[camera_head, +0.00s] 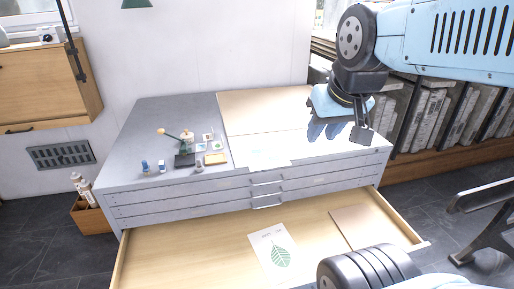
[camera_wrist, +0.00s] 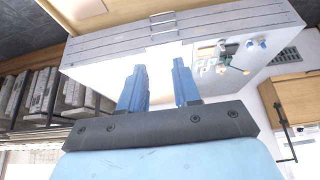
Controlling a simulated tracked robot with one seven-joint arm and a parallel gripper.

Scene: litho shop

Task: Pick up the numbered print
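A white print (camera_head: 272,257) with a green leaf lies flat in the open wooden drawer (camera_head: 190,255) of the grey flat-file cabinet. Small marks above the leaf are too small to read. My gripper (camera_head: 325,132) is above the right part of the cabinet top, behind and above the drawer, well apart from the print. Its two blue fingers are spread with nothing between them in the wrist view (camera_wrist: 160,85).
A tan board (camera_head: 352,226) lies at the drawer's right. On the cabinet top are a beige board (camera_head: 262,105), a white area, and small press tools (camera_head: 186,158) at left. Stone slabs (camera_head: 430,115) stand on a rack at right. A metal-framed bench (camera_head: 485,195) is at right.

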